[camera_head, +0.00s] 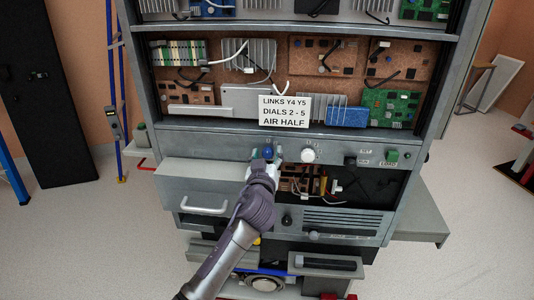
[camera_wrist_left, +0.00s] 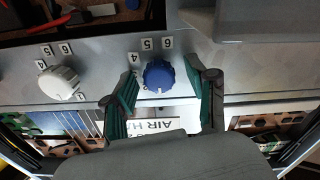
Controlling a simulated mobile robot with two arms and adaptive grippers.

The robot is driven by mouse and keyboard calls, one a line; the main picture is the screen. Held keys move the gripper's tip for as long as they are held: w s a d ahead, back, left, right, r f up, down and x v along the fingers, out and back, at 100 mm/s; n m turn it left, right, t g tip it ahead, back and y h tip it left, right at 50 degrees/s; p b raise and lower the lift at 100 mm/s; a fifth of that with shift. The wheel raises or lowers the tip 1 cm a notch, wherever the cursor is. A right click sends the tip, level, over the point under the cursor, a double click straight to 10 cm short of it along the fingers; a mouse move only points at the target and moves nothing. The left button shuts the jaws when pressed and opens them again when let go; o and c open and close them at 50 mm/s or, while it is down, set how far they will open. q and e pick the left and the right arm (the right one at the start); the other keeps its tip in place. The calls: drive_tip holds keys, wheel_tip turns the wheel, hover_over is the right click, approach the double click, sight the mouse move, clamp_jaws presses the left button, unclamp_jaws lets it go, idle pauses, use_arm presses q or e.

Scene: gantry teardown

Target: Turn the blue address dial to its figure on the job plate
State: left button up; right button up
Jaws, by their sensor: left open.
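The blue address dial (camera_head: 268,152) sits on the grey panel below the board shelves. It also shows in the left wrist view (camera_wrist_left: 158,77), with figure tags such as 4, 5 and 6 around it, upside down. My left gripper (camera_head: 264,160) is open at the dial, one finger on either side. In the left wrist view the green finger pads (camera_wrist_left: 161,88) stand apart from the dial, with gaps visible. I cannot tell which figure the dial points to. The white job plate (camera_head: 285,111) reads "LINKS Y4 Y5, DIALS 2 - 5, AIR HALF". My right gripper is out of view.
A white dial (camera_head: 308,156) with its own figure tags is beside the blue one. A drawer front with a handle (camera_head: 204,207) juts out at the left. An open bay with wires (camera_head: 305,182) lies below the dials. Circuit boards fill the shelves above.

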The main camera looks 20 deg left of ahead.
use_arm(q)
clamp_jaws()
idle(0.3)
drive_tip(key=shift+m, duration=0.3)
drive_tip(key=m, duration=0.3)
drive_tip(key=shift+m+p, duration=0.45)
drive_tip(key=shift+m, duration=1.55)
